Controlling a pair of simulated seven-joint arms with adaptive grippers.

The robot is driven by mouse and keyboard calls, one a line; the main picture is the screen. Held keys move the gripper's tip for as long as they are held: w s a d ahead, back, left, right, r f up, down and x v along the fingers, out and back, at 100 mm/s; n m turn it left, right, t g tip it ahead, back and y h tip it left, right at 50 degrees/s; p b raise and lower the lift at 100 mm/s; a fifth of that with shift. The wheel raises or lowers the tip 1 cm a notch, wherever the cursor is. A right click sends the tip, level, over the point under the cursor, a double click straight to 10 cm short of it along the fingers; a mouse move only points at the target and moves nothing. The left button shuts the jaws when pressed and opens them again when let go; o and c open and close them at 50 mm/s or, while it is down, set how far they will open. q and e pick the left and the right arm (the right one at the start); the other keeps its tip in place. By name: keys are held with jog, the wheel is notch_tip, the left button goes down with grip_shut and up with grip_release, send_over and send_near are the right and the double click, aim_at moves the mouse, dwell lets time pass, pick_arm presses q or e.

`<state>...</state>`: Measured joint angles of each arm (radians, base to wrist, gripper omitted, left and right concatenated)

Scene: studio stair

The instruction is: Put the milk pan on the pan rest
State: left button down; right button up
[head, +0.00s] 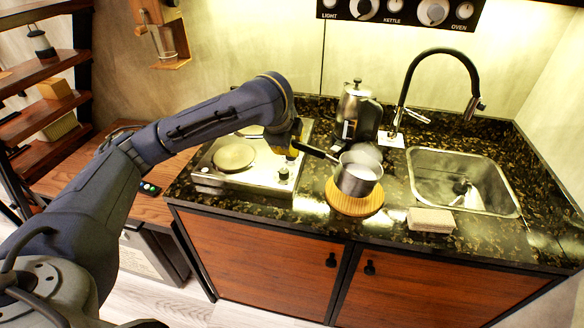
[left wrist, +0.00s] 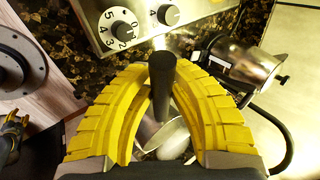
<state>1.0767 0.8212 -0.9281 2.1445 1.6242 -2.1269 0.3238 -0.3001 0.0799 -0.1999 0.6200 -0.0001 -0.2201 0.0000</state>
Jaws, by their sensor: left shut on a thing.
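The milk pan (head: 357,181) is a small steel pan with pale contents and a black handle (head: 318,153). It is upright over the round wooden pan rest (head: 349,205), overlapping its back part in the head view. I cannot tell whether its base touches the rest. My left gripper (head: 297,143) is shut on the pan's handle, left of the pan. In the left wrist view the yellow fingers (left wrist: 163,100) flank the dark handle, and the pan (left wrist: 172,142) shows partly behind them. A small yellow and dark part at that view's left edge may be my right gripper (left wrist: 13,132).
A hob (head: 225,172) with knobs lies left of the pan. A steel kettle (head: 357,112) stands behind it. A sink (head: 463,185) with a black tap (head: 403,88) is at right. A sponge-like block (head: 430,220) lies right of the rest.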

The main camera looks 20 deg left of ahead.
pick_arm(q)
jog(key=shift+f, duration=4.2)
jog(key=c, duration=1.3)
grip_release()
jog(key=shift+v, duration=6)
